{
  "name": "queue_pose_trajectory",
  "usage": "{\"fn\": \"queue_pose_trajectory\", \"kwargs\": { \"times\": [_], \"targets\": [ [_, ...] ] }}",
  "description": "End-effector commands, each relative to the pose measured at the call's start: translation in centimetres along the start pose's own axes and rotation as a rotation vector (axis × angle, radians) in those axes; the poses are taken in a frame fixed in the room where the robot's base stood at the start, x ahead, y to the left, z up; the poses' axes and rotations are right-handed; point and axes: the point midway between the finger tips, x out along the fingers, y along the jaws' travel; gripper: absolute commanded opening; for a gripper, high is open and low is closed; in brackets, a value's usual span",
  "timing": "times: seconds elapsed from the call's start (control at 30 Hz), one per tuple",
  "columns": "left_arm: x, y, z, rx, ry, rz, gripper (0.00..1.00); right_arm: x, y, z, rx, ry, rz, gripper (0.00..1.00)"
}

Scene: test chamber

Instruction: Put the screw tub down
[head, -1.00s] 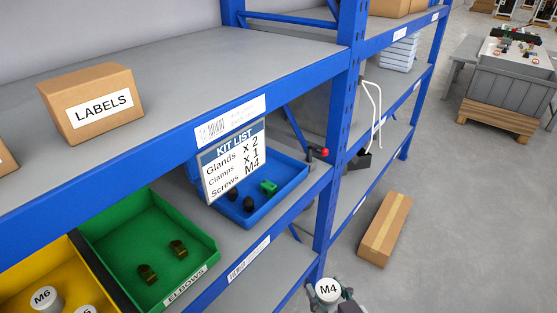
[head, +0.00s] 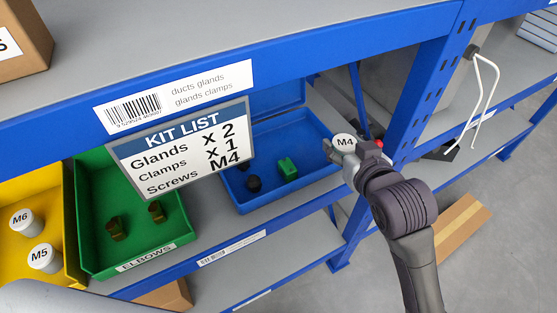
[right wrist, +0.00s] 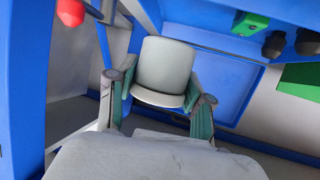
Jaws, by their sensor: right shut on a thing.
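The white screw tub (head: 345,141) marked M4 is in my right gripper (head: 341,150), at the right end of the blue tray (head: 313,128) on the shelf. In the right wrist view the tub (right wrist: 163,68) sits between the two fingers of my right gripper (right wrist: 163,98), which are shut on its sides. The blue tray (right wrist: 215,62) shows behind it. I cannot tell whether the tub touches the tray. A green clamp (head: 287,168) and dark glands (head: 254,183) lie in the tray. My left gripper is not in view.
The kit list sign (head: 183,150) hangs in front of the tray's left part. A green bin (head: 90,215) and a yellow bin (head: 70,255) with tubs M6 (head: 21,222) and M5 (head: 44,258) stand left. A blue post (head: 425,85) and a red knob (head: 379,144) are close to the right gripper.

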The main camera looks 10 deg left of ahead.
Motion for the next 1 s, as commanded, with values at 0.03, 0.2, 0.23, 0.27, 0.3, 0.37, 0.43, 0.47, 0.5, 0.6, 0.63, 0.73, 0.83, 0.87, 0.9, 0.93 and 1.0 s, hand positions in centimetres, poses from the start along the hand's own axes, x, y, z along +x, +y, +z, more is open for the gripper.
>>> {"fn": "queue_pose_trajectory", "kwargs": {
  "times": [0.03, 0.2, 0.23, 0.27, 0.3, 0.37, 0.43, 0.47, 0.5, 0.6, 0.63, 0.73, 0.83, 0.87, 0.9, 0.93, 1.0],
  "targets": [
    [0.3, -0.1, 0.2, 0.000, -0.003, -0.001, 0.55, 0.4, -0.2, -0.9, -0.010, 0.007, -0.015, 0.11],
    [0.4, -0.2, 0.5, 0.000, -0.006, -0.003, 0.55, 1.2, -0.9, -2.0, -0.018, 0.001, -0.047, 0.11],
    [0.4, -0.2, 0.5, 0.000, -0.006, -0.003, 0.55, 1.5, -1.0, -2.0, -0.018, 0.000, -0.049, 0.11],
    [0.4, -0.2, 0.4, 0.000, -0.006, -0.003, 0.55, 2.0, -1.0, -2.0, -0.018, -0.002, -0.049, 0.11],
    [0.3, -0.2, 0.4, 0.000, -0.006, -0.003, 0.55, 2.7, -1.2, -1.9, -0.017, -0.002, -0.050, 0.11],
    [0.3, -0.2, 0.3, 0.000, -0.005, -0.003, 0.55, 4.1, -1.4, -1.6, -0.017, -0.003, -0.050, 0.11],
    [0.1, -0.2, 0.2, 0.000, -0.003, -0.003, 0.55, 6.0, -1.7, -1.4, -0.018, -0.003, -0.049, 0.11],
    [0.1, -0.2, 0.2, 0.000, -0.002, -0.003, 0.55, 6.8, -1.8, -1.2, -0.018, -0.002, -0.050, 0.11],
    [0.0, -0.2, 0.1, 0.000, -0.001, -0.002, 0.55, 7.8, -2.0, -1.1, -0.017, -0.002, -0.050, 0.11],
    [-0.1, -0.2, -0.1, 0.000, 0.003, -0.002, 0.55, 10.4, -2.3, -0.7, -0.017, -0.001, -0.048, 0.11],
    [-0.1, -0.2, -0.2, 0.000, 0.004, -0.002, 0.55, 11.1, -2.4, -0.6, -0.017, -0.001, -0.048, 0.11],
    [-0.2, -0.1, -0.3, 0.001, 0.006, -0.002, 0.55, 12.8, -2.6, -0.3, -0.017, 0.000, -0.048, 0.11],
    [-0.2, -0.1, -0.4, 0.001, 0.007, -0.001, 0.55, 13.8, -2.8, -0.2, -0.017, 0.001, -0.049, 0.11],
    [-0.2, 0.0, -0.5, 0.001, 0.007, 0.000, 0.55, 13.9, -2.8, -0.2, -0.017, 0.002, -0.049, 0.11],
    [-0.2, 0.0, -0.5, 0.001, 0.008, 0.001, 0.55, 14.1, -2.8, 0.0, -0.017, 0.002, -0.049, 0.11],
    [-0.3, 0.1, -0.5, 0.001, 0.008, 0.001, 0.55, 14.2, -2.8, 0.2, -0.017, 0.001, -0.049, 0.11],
    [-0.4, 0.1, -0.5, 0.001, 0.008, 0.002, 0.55, 14.6, -2.8, 1.1, -0.017, -0.002, -0.049, 0.11]
  ]
}}
